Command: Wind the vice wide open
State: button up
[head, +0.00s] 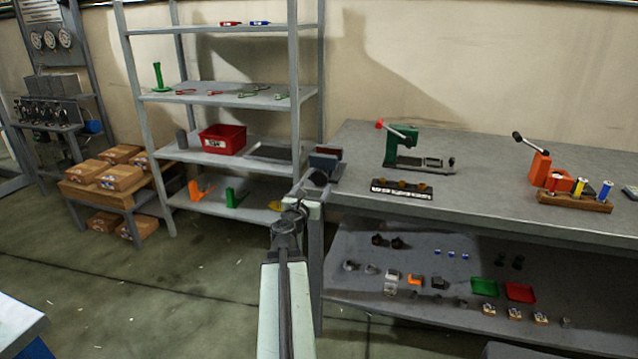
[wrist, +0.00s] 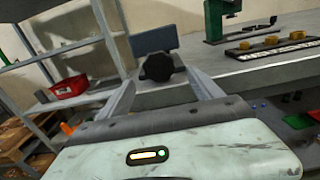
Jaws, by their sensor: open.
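The vice (head: 325,161) is a blue-grey block at the left end of the workbench, and its blue-grey jaw shows in the wrist view (wrist: 154,41). Its dark lobed knob (wrist: 157,67) faces my gripper at the bench edge. My gripper (wrist: 160,82) is open, with one finger on each side of the knob, and nothing is clamped. Whether the fingers touch the knob I cannot tell. In the head view my gripper (head: 308,188) is at the bench's left corner, and it partly hides the front of the vice. The jaw gap is hard to make out.
The workbench (head: 480,185) carries a green press (head: 402,147), a black strip with yellow pieces (head: 401,188) and an orange lever tool (head: 541,168). A shelf rack (head: 230,95) with a red bin (head: 222,139) stands left of the bench. Floor left of my arm is clear.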

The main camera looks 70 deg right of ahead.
aim_at(319, 180)
jog(key=d, duration=0.7)
jog(key=shift+w+d, duration=0.3)
jog(key=shift+a, duration=0.1)
jog(key=c, duration=1.4)
jog(key=shift+o, duration=0.2)
jog(key=n, duration=0.3)
jog(key=o, duration=1.4)
jog(key=shift+c, duration=0.2)
jog(key=shift+s, duration=0.1)
